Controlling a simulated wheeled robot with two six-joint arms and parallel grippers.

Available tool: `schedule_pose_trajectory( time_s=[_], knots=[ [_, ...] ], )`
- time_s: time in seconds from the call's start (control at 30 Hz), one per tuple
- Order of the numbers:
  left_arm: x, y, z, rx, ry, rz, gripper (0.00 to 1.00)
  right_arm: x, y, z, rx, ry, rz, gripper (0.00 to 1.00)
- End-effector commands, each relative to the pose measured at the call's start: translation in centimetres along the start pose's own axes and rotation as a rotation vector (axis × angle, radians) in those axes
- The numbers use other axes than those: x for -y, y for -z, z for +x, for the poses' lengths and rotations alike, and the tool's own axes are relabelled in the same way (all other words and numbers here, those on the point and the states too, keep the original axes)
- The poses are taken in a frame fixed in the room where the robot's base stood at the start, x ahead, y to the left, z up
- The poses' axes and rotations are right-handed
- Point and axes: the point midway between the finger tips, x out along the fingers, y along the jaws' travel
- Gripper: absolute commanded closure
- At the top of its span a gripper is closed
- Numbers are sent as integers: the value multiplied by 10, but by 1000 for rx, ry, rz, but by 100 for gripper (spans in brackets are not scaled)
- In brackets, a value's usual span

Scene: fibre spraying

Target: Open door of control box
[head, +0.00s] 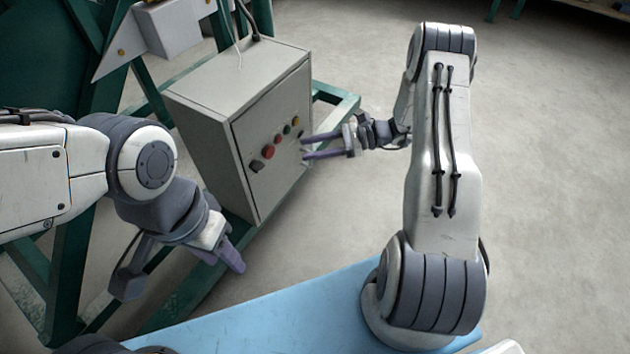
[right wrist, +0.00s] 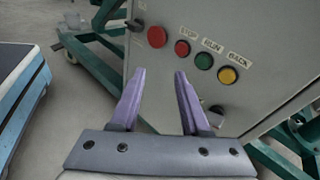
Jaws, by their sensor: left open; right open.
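The control box (head: 235,125) is a grey metal cabinet on a green frame, and its door (head: 285,105) is closed. The door carries a row of red, green and yellow buttons and dark knobs; it fills much of the right wrist view (right wrist: 235,30). My right gripper (head: 304,147) is open and empty, its purple fingers pointing at the door near the buttons. In the right wrist view a dark knob (right wrist: 217,110) sits low on the door, just right of the right finger. Whether the fingers touch the door is unclear. My left gripper (head: 228,262) is open, low in front of the box.
The green steel frame (head: 345,105) surrounds and supports the box. Cables (head: 243,20) run up from its top. A light blue surface (head: 260,320) lies in the foreground. Bare concrete floor (head: 550,130) is open to the right.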

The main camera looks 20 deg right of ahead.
Motion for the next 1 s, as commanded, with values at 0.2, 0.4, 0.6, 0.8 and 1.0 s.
schedule_pose_trajectory(
  time_s=[0.2, 0.4, 0.6, 0.8, 1.0],
  knots=[
    [5, -4, 74, 0, 0, 0, 55, 14, 135, -50, 114, 318, 141, 54],
    [6, -5, 90, 0, 0, 0, 55, 16, 174, -74, 162, 446, 182, 54],
    [7, -5, 99, -1, 0, 0, 55, 25, 175, -60, 167, 456, 185, 54],
    [8, -6, 118, -1, 0, 0, 55, 41, 172, -25, 165, 453, 184, 54],
    [10, -7, 132, 0, 0, 0, 55, 56, 167, 3, 165, 453, 184, 54]
  ],
)
